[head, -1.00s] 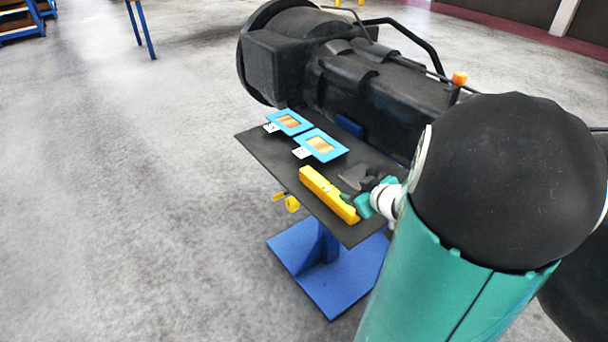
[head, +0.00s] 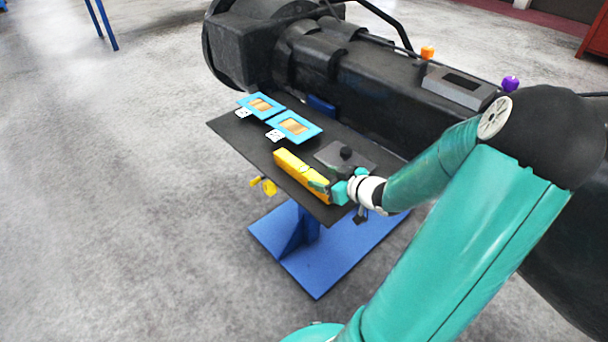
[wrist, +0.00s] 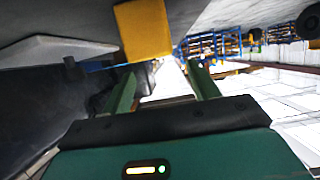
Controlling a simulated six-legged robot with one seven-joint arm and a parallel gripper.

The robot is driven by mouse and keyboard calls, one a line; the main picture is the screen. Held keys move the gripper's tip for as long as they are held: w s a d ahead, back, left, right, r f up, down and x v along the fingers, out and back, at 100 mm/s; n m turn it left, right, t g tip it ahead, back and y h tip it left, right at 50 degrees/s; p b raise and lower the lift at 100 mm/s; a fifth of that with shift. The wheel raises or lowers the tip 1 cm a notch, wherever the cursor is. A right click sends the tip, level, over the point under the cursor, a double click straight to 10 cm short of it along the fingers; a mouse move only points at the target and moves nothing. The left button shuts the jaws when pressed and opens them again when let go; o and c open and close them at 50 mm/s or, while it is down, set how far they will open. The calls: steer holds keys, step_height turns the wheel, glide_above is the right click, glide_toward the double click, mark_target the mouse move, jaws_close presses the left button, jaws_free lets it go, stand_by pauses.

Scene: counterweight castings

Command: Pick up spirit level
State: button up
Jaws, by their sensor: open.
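The yellow spirit level (head: 291,168) lies along the front edge of the dark tabletop (head: 228,124). My gripper (head: 326,187) is open at the level's right end, and one finger overlaps that end in the head view. In the wrist view, the end of the level (wrist: 143,28) shows at the top, above my two spread green fingers (wrist: 160,78). Nothing shows between the fingertips there. I cannot tell whether a finger touches the level.
A grey plate with a black knob (head: 346,153) lies just behind the level. Two blue-framed panels (head: 297,127) (head: 260,105) with white tags lie farther left. A large black machine (head: 360,85) stands behind the table. Yellow parts (head: 268,186) hang below the front edge.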

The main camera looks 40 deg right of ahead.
mark_target(309, 173)
steer(key=shift+x, duration=2.7)
steer(key=c, duration=1.3)
steer(key=shift+r, duration=0.3)
